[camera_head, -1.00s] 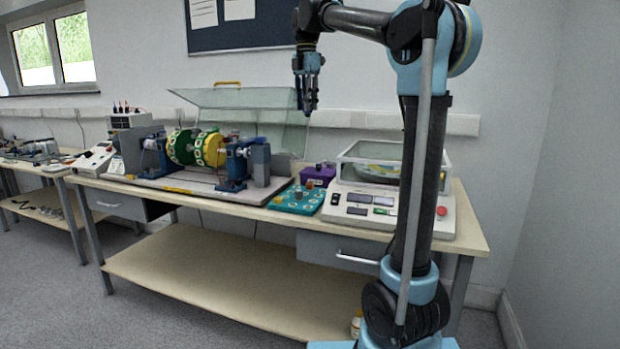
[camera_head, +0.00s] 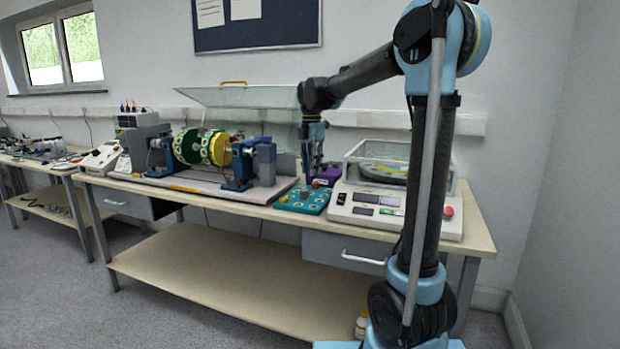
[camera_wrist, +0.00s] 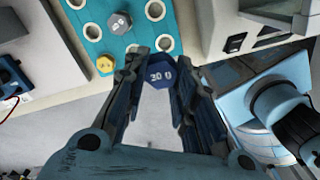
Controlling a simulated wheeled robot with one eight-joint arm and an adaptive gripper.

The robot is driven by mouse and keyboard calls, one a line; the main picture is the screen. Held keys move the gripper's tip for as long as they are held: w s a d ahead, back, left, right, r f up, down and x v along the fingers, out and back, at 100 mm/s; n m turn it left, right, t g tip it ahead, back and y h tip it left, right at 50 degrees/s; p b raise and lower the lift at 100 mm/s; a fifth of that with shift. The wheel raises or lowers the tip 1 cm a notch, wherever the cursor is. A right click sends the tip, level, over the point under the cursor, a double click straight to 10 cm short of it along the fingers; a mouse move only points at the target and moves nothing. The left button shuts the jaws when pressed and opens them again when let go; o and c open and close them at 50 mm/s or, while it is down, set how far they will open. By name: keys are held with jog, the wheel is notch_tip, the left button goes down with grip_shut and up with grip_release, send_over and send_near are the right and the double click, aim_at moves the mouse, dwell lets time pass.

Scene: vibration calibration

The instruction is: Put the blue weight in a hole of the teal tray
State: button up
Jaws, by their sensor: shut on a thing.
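The blue weight (camera_wrist: 160,74), marked 20 0, is held between the two fingertips of my gripper (camera_wrist: 158,82) in the wrist view. In the head view my gripper (camera_head: 313,180) points down just above the teal tray (camera_head: 291,205); the blue weight is too small to make out there. In the wrist view the teal tray (camera_wrist: 98,48) lies beyond the fingertips, toward the top left. A grey weight (camera_wrist: 119,23) and an orange weight (camera_wrist: 105,64) sit in the tray, and several white-ringed holes show empty. The blue weight appears apart from the tray.
A balancing machine with a green and yellow rotor (camera_head: 216,147) stands left of the tray. A white instrument with a clear cover (camera_head: 383,205) stands close on its right. A purple box (camera_head: 328,173) is behind the tray. The bench's front edge (camera_head: 235,206) runs close before it.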

jog(key=f, duration=0.3)
jog(key=shift+s+d+f, duration=0.15)
jog(key=shift+s, duration=0.25)
jog(key=shift+f, duration=2.85)
jog(key=shift+s+f, duration=0.2)
jog(key=shift+s, duration=0.05)
jog(key=shift+f, duration=0.95)
jog(key=o, duration=1)
jog(key=shift+c, duration=0.2)
jog(key=shift+r, duration=0.1)
notch_tip(320, 180, up, 12)
jog(key=shift+w+f, duration=0.1)
jog(key=shift+f, duration=0.05)
